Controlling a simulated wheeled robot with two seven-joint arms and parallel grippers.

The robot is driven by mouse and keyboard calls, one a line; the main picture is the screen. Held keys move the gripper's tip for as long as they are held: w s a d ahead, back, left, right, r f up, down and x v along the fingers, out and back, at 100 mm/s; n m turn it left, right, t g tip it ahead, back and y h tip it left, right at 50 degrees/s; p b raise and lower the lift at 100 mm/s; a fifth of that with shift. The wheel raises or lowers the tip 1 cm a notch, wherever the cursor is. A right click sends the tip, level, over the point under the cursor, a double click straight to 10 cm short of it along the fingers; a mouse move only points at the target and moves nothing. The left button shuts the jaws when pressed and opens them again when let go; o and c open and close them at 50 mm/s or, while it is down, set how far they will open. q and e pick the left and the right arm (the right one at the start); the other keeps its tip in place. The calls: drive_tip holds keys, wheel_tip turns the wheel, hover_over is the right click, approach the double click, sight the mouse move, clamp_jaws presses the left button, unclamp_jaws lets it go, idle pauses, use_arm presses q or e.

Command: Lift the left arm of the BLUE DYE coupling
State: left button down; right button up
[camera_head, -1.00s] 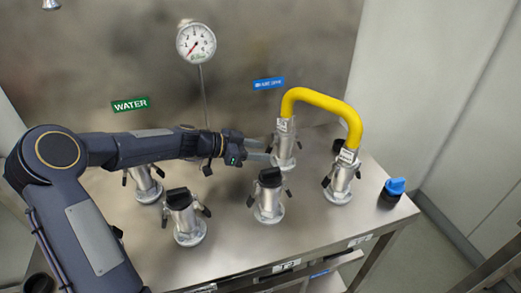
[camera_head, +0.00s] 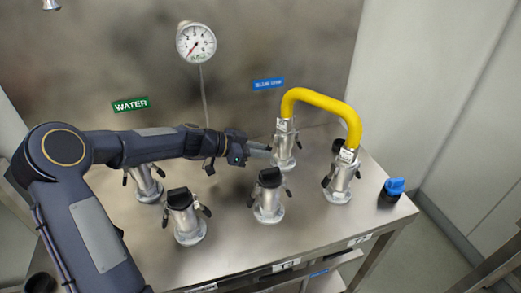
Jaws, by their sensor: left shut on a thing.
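The BLUE DYE coupling (camera_head: 284,156) is the metal fitting at the back, below a small blue label (camera_head: 268,84) with blurred text. One end of a curved yellow pipe (camera_head: 320,98) sits in its top. My left gripper (camera_head: 262,150) reaches in from the left and is shut at the coupling's left side, on its left arm. That small arm is hidden between the fingertips, so its angle cannot be told. My right gripper is out of view.
The yellow pipe's other end sits in a front right coupling (camera_head: 341,180). Black-capped couplings stand at the front middle (camera_head: 267,200) and front left (camera_head: 185,220). Another coupling (camera_head: 146,183) is partly under my left arm.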

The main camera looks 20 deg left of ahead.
use_arm(q)
drive_tip(key=shift+r+y+p, duration=0.4)
drive_tip(key=shift+r+p, duration=0.05)
drive_tip(key=shift+p, duration=0.15)
wheel_tip(320, 180, up, 6)
drive_tip(key=g+y+p, duration=0.8)
drive_tip(key=y+p, duration=0.3)
drive_tip(key=p, duration=0.8)
drive_tip(key=shift+a+r+y, duration=0.15)
drive_tip(key=shift+a+y, duration=0.05)
drive_tip(key=shift+y, duration=0.1)
drive_tip(key=shift+s, duration=0.1)
drive_tip(key=c, duration=1.3)
unclamp_jaws()
drive_tip(key=r, duration=0.5)
drive_tip(key=d+r+b, duration=0.1)
drive_tip(key=r, duration=0.1)
drive_tip(key=shift+w+r, duration=0.3)
drive_tip(key=shift+r, duration=0.05)
